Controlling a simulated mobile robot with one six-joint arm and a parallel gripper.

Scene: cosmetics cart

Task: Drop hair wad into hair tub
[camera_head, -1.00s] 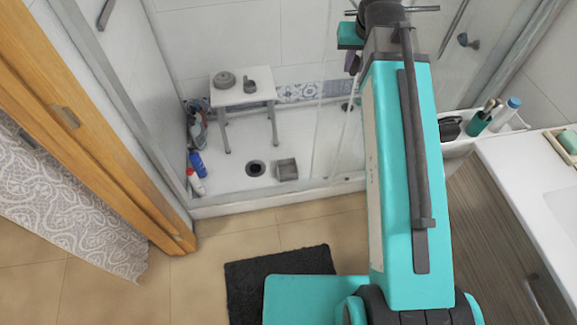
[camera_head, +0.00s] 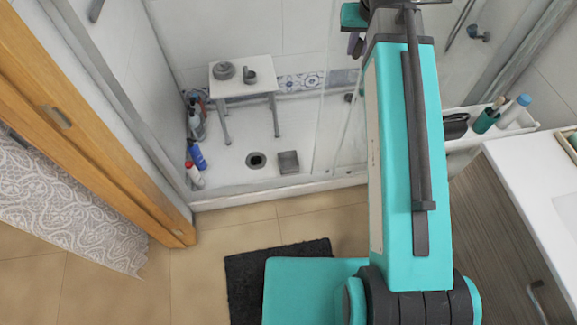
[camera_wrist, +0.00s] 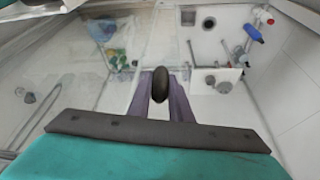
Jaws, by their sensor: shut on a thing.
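My gripper (camera_wrist: 160,104) shows in the wrist view, its two purple-grey fingers shut on a dark, rounded hair wad (camera_wrist: 160,85). The wad hangs in the air, clear of any surface. The hair tub (camera_head: 288,162) is a small grey square box on the shower floor, right of the round drain. It also shows near the top of the wrist view (camera_wrist: 188,18), apart from the wad. In the head view my arm hides most of the gripper, and the wad cannot be made out.
A white stool (camera_head: 243,86) with two grey items stands behind the tub. Blue (camera_head: 197,156) and red-capped (camera_head: 194,176) bottles are at the shower's left. Clear glass and a low sill (camera_head: 280,192) bound the shower. A dark mat (camera_head: 246,277) lies in front.

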